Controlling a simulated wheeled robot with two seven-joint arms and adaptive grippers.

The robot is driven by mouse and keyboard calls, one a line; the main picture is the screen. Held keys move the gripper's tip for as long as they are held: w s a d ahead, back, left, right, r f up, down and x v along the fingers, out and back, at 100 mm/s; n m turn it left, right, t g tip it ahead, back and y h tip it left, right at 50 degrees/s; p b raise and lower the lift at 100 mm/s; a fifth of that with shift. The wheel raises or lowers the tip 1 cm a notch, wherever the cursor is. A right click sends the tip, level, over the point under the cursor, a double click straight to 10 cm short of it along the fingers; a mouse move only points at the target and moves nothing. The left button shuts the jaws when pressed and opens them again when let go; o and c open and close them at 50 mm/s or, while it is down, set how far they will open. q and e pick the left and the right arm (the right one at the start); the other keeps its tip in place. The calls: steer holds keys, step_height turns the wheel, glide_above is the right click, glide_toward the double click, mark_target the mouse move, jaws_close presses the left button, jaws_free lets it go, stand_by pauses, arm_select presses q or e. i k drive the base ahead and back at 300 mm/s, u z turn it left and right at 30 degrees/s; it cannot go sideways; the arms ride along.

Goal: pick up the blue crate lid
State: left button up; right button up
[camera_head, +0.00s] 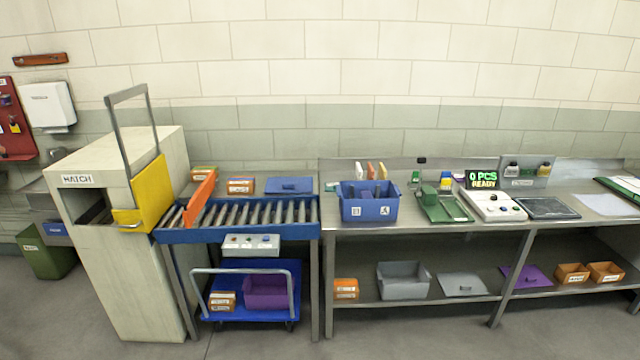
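The blue crate lid (290,186) lies flat at the back of the roller conveyor, near its right end, with a small raised handle on top. An open blue crate (368,209) stands to its right on the steel bench, with labels on its front and several things sticking up inside. Neither of my grippers is in view.
The roller conveyor (225,235) has an orange gate (199,198) standing across it. A hatch cabinet (125,255) with a yellow door stands at left. A blue cart (246,312) sits under the conveyor. A grey lid (462,285) and a purple lid (525,276) lie on the lower shelf.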

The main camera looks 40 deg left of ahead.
mark_target(275, 185)
steer(key=z, duration=0.05)
steer(key=i, duration=1)
steer(key=u, duration=0.85)
steer(key=i, duration=0.65)
steer(key=u, duration=0.75)
